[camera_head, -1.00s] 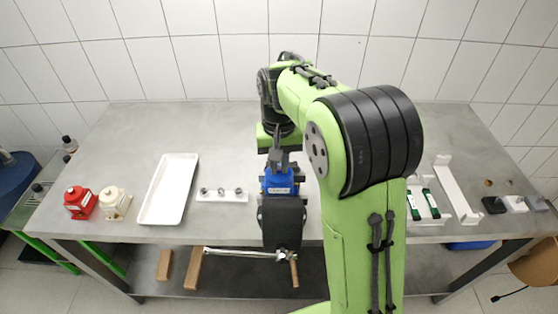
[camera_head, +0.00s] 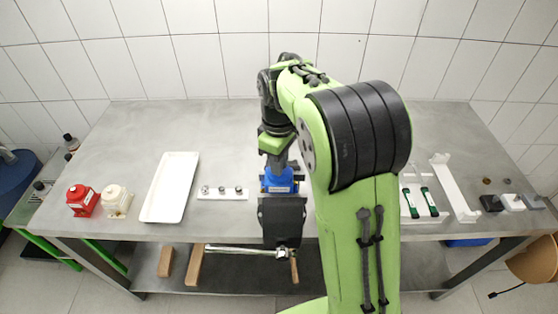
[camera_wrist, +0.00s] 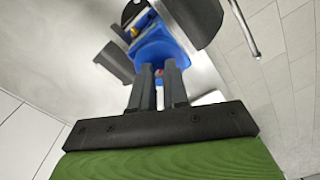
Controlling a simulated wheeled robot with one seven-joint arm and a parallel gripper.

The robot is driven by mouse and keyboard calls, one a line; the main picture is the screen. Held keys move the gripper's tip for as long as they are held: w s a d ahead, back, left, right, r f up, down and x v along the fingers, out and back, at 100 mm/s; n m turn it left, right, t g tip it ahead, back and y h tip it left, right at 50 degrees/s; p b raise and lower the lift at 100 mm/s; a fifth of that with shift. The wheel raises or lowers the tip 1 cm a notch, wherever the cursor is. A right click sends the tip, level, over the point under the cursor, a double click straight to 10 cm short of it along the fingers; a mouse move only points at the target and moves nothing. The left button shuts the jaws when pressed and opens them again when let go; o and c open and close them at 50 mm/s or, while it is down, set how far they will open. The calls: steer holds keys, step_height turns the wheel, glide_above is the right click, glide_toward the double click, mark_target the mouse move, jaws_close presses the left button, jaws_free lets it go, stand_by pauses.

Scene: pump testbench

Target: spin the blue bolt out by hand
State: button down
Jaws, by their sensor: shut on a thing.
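The blue pump (camera_head: 280,181) stands near the front middle of the table, just behind a black block (camera_head: 282,218). My gripper (camera_head: 278,164) points down onto the pump from above. In the wrist view the pump (camera_wrist: 157,42) lies just beyond my fingertips (camera_wrist: 160,68). The two dark fingers are close together with a narrow gap between them. The blue bolt itself is not distinguishable; the fingertips cover the spot where they meet the pump.
To the left are a bolt holder (camera_head: 222,193), a white tray (camera_head: 168,190), a cream pump (camera_head: 115,202) and a red pump (camera_head: 82,201). Green-marked parts (camera_head: 419,202) lie right of my arm.

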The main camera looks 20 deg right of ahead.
steer(key=n, duration=0.7)
steer(key=shift+b, duration=0.35)
stand_by(0.4)
steer(key=c, duration=1.1)
jaws_free()
steer(key=shift+r, duration=0.1)
step_height(320, 180, up, 16)
steer(key=p, duration=0.4)
steer(key=shift+f, duration=0.2)
